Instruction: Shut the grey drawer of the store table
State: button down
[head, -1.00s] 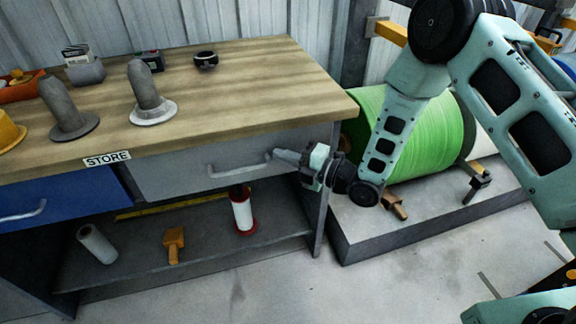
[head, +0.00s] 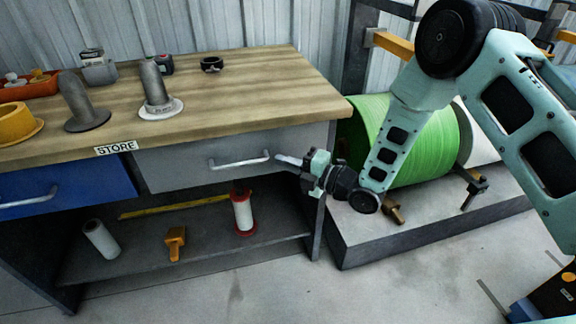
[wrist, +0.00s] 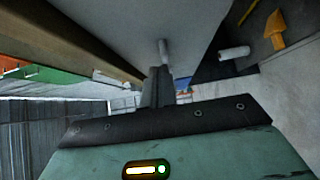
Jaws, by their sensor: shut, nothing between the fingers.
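The grey drawer (head: 195,168) is under the right part of the store table (head: 225,103). Its front looks about level with the table edge; I cannot tell whether a small gap is left. Its pale bar handle (head: 240,161) is on the front and also shows in the wrist view (wrist: 165,52). My gripper (head: 283,159) is shut and empty, just right of the handle near the drawer's right end. In the wrist view the closed fingers (wrist: 157,88) point at the grey front; contact cannot be made out.
A blue drawer (head: 50,188) sits left of the grey one. The lower shelf (head: 210,248) holds a white roll (head: 100,238), a yellow tool (head: 175,243) and a red-ended spool (head: 243,214). A green roll (head: 425,145) lies on a grey platform (head: 400,240) at right.

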jog(key=v, duration=1)
notch_tip(320, 180, up, 5)
jog(key=s+a+m+g+h, duration=0.2)
jog(key=a+m+h, duration=0.1)
jog(key=m+h, duration=0.55)
jog(key=s+d+r+m+g+h, duration=0.2)
jog(key=s+r+m, duration=0.15)
jog(key=s, duration=0.45)
jog(key=s+d+r+m+g+h, duration=0.25)
jog(key=s+m, duration=0.25)
jog(key=s, duration=0.3)
jog(key=s+d+r+m+g+h, duration=0.2)
jog(key=s+m, duration=0.3)
jog(key=s, duration=0.4)
notch_tip(320, 180, up, 19)
jog(key=p, duration=1.9)
jog(key=shift+s+d+g+p, duration=0.3)
jog(key=shift+s+d+g, duration=0.05)
jog(key=shift+s+d, duration=0.05)
